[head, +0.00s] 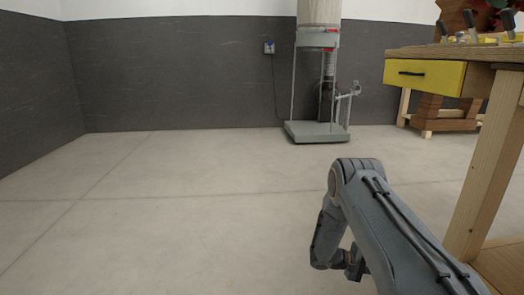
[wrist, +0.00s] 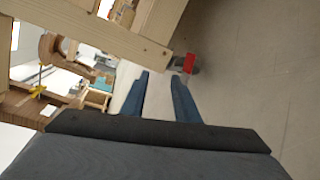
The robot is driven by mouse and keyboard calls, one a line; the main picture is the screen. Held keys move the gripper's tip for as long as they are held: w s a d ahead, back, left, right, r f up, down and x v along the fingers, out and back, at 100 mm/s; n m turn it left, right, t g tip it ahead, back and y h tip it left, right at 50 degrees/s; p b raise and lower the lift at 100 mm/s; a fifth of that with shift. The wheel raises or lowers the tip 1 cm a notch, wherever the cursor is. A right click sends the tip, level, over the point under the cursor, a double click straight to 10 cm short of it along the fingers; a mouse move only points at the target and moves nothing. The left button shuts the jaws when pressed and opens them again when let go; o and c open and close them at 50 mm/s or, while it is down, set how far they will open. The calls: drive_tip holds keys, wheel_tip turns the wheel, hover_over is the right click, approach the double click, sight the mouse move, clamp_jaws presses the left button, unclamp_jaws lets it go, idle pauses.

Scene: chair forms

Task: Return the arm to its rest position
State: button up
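My arm (head: 385,225) is in the lower right of the head view. It rises to a bent joint and its forearm folds down towards the floor. The far end of the arm is partly hidden behind the nearer link in that view. In the wrist view my gripper (wrist: 160,77) shows two blue fingers with a clear gap between them. Nothing is held between the fingers. They point towards the floor and a wooden beam.
A wooden workbench (head: 425,53) with a yellow drawer (head: 424,77) stands right of my arm, its leg (head: 487,170) close by. A grey machine (head: 318,131) stands at the back wall. The floor (head: 150,215) at left is clear. A wooden beam (wrist: 95,27) crosses the wrist view.

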drive_tip(key=s+a+r+y+p, duration=0.1)
drive_tip(key=s+a+r+y, duration=0.35)
drive_tip(key=a+r, duration=0.8)
drive_tip(key=s+a+r+y, duration=0.3)
drive_tip(key=s+a+r, duration=0.2)
drive_tip(key=a+r, duration=0.75)
drive_tip(key=s+a+r+n+y+p, duration=0.1)
drive_tip(key=s+a+r+y, duration=0.25)
drive_tip(key=s+a, duration=0.55)
drive_tip(key=s+a+r+n+y, duration=0.25)
drive_tip(key=s+a+r, duration=0.3)
drive_tip(key=s, duration=0.55)
drive_tip(key=s+a+r+y+p, duration=0.1)
drive_tip(key=s+a+r+y, duration=0.25)
drive_tip(key=s+a, duration=0.55)
drive_tip(key=d+r+m+p, duration=0.3)
drive_tip(key=d+r+p, duration=0.8)
drive_tip(key=p, duration=0.8)
drive_tip(key=s+d+r+m+h+p, duration=0.1)
drive_tip(key=d+r+m+p, duration=0.2)
drive_tip(key=d+r+p, duration=0.7)
drive_tip(key=shift+d+r+t+p, duration=0.4)
drive_tip(key=shift+r+p, duration=3.25)
drive_tip(key=shift+p, duration=0.75)
drive_tip(key=shift+m, duration=0.25)
